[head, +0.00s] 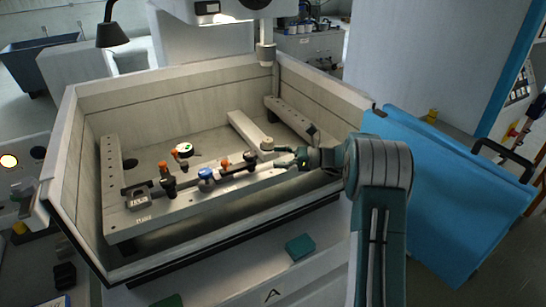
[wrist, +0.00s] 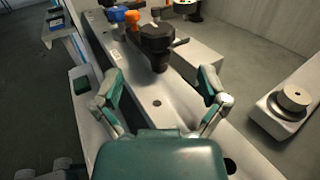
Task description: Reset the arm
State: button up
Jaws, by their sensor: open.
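My arm reaches in from the right in the head view, and my gripper (head: 292,160) is over the right end of the long fixture rail (head: 219,202) inside the machine tank. In the wrist view, my gripper (wrist: 162,102) has its two fingers spread wide with nothing between them. Below and ahead of the fingers is the pale rail (wrist: 158,103) with a small hole. A black clamp (wrist: 157,42) with a lever stands on the rail ahead of the fingers, apart from them.
The tank wall (head: 72,160) surrounds the work area. The rail carries a blue knob (head: 206,174) and orange-topped clamps (head: 164,170). A round metal piece (wrist: 293,99) sits on a side bar. The machine head (head: 266,53) hangs above. A blue panel (head: 440,190) stands at right.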

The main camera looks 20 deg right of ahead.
jog(key=s+a+r+n+g+h, duration=0.2)
jog(key=s+a+r+n+h, duration=0.3)
jog(key=s, duration=0.3)
jog(key=s+a+r+n+g+h, duration=0.25)
jog(key=s+a+n, duration=0.3)
jog(key=s, duration=0.35)
jog(key=s+d+n+t+h, duration=0.1)
jog(key=s+n+h, duration=0.3)
jog(key=s, duration=0.6)
jog(key=s+d+n+t+h, duration=0.2)
jog(key=s+n+t+h, duration=0.1)
jog(key=s+n+h, duration=0.2)
jog(key=s+n, duration=0.2)
jog(key=s, duration=0.2)
jog(key=shift+s+f, duration=0.25)
jog(key=shift+s, duration=0.1)
